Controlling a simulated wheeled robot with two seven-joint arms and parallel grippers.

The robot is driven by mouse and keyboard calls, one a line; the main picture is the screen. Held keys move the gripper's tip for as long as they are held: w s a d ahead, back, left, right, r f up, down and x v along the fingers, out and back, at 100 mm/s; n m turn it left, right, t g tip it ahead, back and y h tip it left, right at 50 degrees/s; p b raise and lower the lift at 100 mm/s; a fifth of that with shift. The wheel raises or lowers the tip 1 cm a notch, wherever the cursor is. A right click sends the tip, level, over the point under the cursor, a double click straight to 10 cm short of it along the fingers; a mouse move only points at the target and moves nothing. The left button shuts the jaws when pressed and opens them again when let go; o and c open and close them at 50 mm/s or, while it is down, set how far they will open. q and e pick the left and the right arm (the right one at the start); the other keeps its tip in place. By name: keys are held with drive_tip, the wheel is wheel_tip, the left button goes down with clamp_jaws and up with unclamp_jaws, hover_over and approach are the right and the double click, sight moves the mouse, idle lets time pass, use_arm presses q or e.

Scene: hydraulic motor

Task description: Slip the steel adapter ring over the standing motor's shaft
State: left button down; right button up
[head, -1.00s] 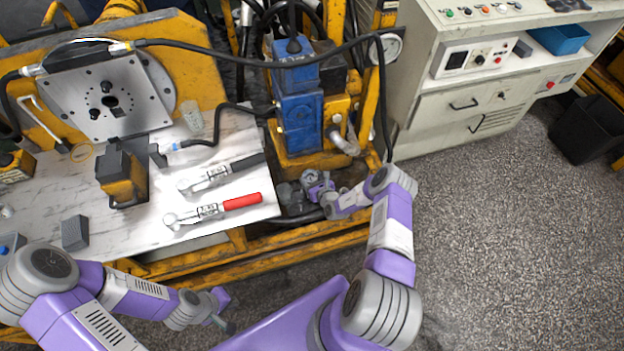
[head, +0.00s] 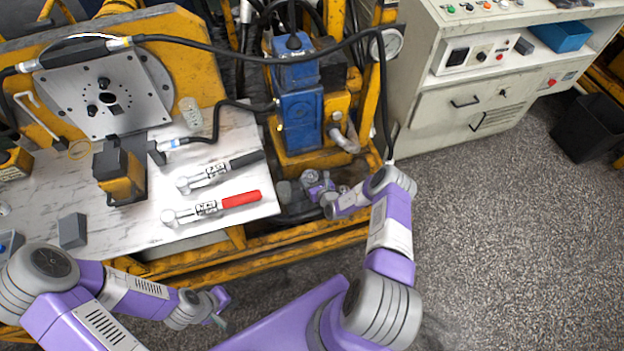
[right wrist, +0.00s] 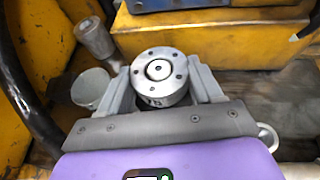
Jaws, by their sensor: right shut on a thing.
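In the right wrist view, a round steel piece (right wrist: 159,70) with several small holes in its face and a round centre sits between the fingers of my right gripper (right wrist: 164,77). It looks like the adapter ring, but I cannot tell how it sits relative to the motor shaft below, which is hidden. My right gripper is shut on it. In the head view, my right gripper (head: 310,183) is low beside the blue and yellow pump unit, at the right of the table. My left gripper (head: 220,312) hangs in front of the table; its fingers are too unclear to read.
A grey cup (right wrist: 90,88) and a metal cylinder (right wrist: 95,37) stand left of my right gripper. The white table (head: 150,228) holds two torque wrenches, one with a red handle (head: 240,199), and a yellow-black block (head: 120,175).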

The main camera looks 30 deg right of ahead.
drive_tip(key=shift+r, duration=0.1)
drive_tip(key=o, duration=1.6)
drive_tip(key=shift+c, duration=0.2)
drive_tip(key=shift+o, duration=0.6)
wheel_tip(320, 180, up, 8)
drive_tip(key=p, duration=0.7)
drive_tip(key=shift+p, duration=0.4)
